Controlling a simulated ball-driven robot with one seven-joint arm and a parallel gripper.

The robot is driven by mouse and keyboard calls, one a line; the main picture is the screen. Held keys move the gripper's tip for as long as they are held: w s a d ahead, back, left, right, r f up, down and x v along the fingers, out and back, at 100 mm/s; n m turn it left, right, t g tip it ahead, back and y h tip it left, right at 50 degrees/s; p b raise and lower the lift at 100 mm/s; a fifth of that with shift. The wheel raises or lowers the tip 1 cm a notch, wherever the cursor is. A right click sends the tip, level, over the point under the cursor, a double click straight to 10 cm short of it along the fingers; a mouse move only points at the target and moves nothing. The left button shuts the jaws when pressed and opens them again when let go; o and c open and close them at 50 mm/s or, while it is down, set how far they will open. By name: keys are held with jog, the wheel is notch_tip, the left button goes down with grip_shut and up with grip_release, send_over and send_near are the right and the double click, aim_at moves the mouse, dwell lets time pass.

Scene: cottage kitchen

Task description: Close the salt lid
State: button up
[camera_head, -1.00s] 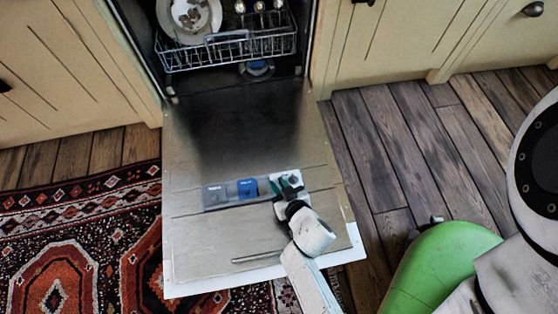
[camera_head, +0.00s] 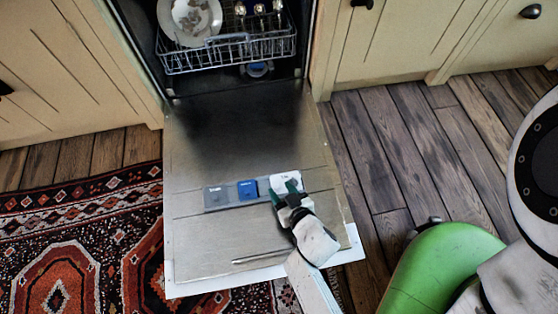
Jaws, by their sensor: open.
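The open dishwasher door (camera_head: 215,245) lies flat, with a row of dispenser lids set in its inner face. From left to right these are a grey lid (camera_head: 215,195), a blue lid (camera_head: 247,189) and a white lid (camera_head: 286,180). Their labels are too small to read, so I cannot tell by label which one is salt. My gripper (camera_head: 287,192) is open, with green fingertips at the near edge of the white lid, and partly hides it. The white lid looks flat, but I cannot tell whether it is fully shut or whether a fingertip touches it.
A lower dish rack (camera_head: 230,51) with plates and cutlery stands inside the dishwasher above the door. A patterned rug (camera_head: 80,240) lies to the left. Cream cabinets (camera_head: 395,45) flank the dishwasher.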

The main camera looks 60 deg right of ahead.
jog(key=p+v, duration=0.2)
jog(key=v, duration=0.6)
jog(key=shift+p, duration=0.4)
jog(key=shift+s+r, duration=0.1)
